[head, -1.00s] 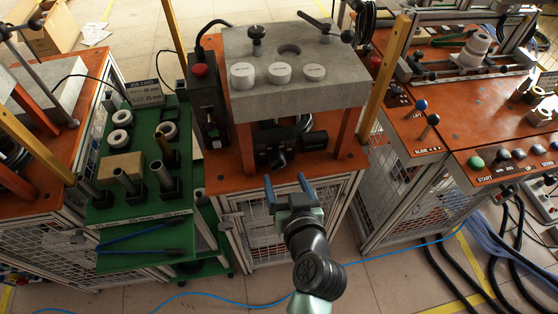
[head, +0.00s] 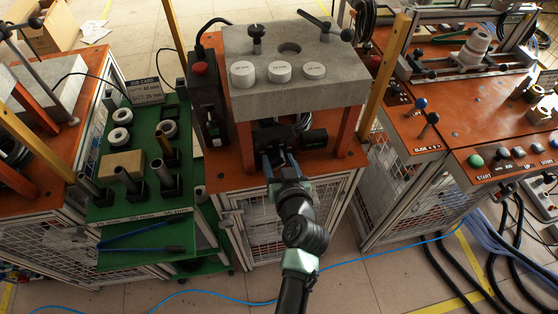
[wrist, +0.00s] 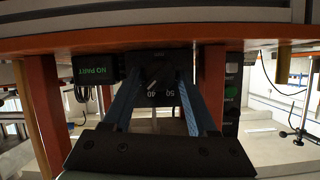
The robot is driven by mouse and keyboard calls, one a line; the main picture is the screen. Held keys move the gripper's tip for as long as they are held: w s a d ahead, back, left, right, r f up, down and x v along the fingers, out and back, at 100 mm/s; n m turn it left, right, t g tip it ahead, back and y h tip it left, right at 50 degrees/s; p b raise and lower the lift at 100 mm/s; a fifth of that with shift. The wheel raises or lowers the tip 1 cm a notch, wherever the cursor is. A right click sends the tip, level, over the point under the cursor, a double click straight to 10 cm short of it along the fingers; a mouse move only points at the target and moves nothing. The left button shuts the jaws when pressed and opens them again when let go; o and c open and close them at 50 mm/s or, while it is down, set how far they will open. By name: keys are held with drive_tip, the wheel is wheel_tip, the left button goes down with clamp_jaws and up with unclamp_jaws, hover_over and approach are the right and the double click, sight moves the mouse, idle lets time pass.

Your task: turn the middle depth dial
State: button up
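A black dial box (wrist: 155,62) with a small pale pointer mark and the numbers 40 and 50 sits under the middle station's orange tabletop edge in the wrist view, which appears upside down. In the head view the dark box (head: 270,139) is partly hidden by my gripper. My gripper (head: 280,160) has its two blue fingers apart, one on each side of the dial face. The fingers (wrist: 158,90) also show in the wrist view, with the dial face between and beyond their tips. I cannot tell whether they touch it.
A "NO PART" display box (wrist: 93,70) adjoins the dial box. Orange legs (head: 344,138) stand on either side under a grey block (head: 295,90) carrying three white discs. A green tool stand (head: 140,200) is at left and a control table (head: 480,165) at right.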

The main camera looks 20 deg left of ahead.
clamp_jaws()
drive_tip(key=shift+w+d+f+m+y+b, duration=0.15)
drive_tip(key=shift+f+m+y+b, duration=0.15)
drive_tip(key=shift+m+b, duration=0.55)
drive_tip(key=shift+r+m+g+y+b, duration=0.1)
drive_tip(key=shift+m+g+y+b, duration=0.4)
drive_tip(key=shift+b, duration=0.3)
drive_tip(key=shift+r+m, duration=0.1)
drive_tip(key=shift+m, duration=0.15)
drive_tip(key=shift+o, duration=2)
unclamp_jaws()
